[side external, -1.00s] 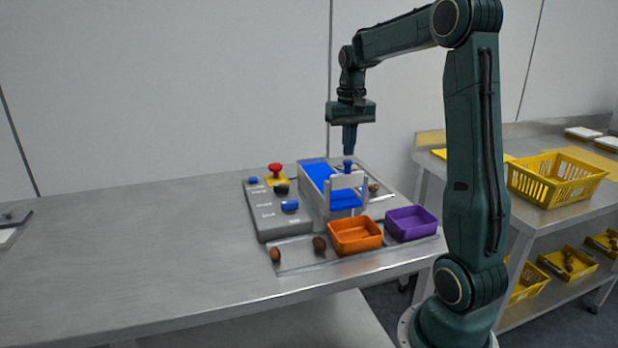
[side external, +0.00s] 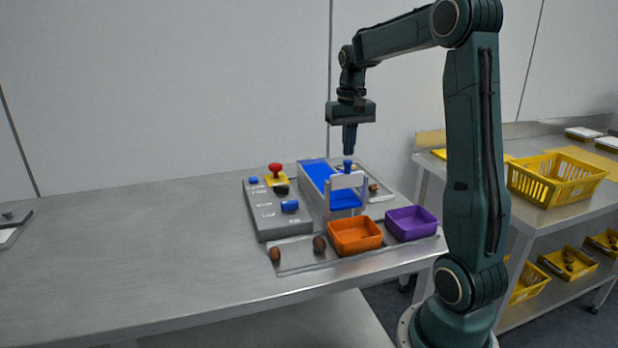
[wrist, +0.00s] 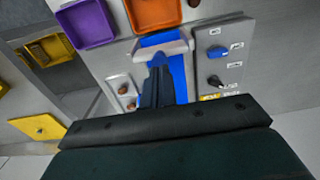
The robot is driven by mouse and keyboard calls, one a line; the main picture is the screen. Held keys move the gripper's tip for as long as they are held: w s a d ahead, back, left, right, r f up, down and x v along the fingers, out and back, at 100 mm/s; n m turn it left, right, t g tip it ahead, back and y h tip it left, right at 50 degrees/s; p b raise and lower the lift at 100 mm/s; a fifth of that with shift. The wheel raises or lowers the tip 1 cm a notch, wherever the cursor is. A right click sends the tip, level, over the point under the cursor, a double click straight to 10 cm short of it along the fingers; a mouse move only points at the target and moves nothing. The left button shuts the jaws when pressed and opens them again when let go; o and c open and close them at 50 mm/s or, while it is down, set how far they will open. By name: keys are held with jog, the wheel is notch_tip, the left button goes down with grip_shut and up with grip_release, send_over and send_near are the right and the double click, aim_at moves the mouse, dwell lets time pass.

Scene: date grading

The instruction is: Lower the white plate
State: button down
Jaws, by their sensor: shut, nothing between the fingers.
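The white plate (side external: 346,181) stands upright between two pale posts across the blue chute (side external: 316,174), with a blue knob (side external: 348,166) on its top. Blue chute surface shows below the plate, so there is a gap under it. My gripper (side external: 349,152) points down just above the knob, shut and empty, seemingly not touching it. In the wrist view my shut fingers (wrist: 158,72) lie over the chute, and the white plate (wrist: 164,50) shows around their tips. The knob is hard to tell from the fingertips there.
A grey control box (side external: 271,211) with a red button (side external: 275,168) and blue knobs stands left of the chute. An orange tray (side external: 355,249) and a purple tray (side external: 411,236) sit in front. Brown dates (side external: 319,244) lie nearby.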

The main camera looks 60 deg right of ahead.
aim_at(348, 161)
jog(key=shift+f, duration=0.5)
dwell(0.4)
jog(key=shift+f, duration=0.35)
jog(key=shift+f, duration=2)
jog(key=shift+r, duration=3.55)
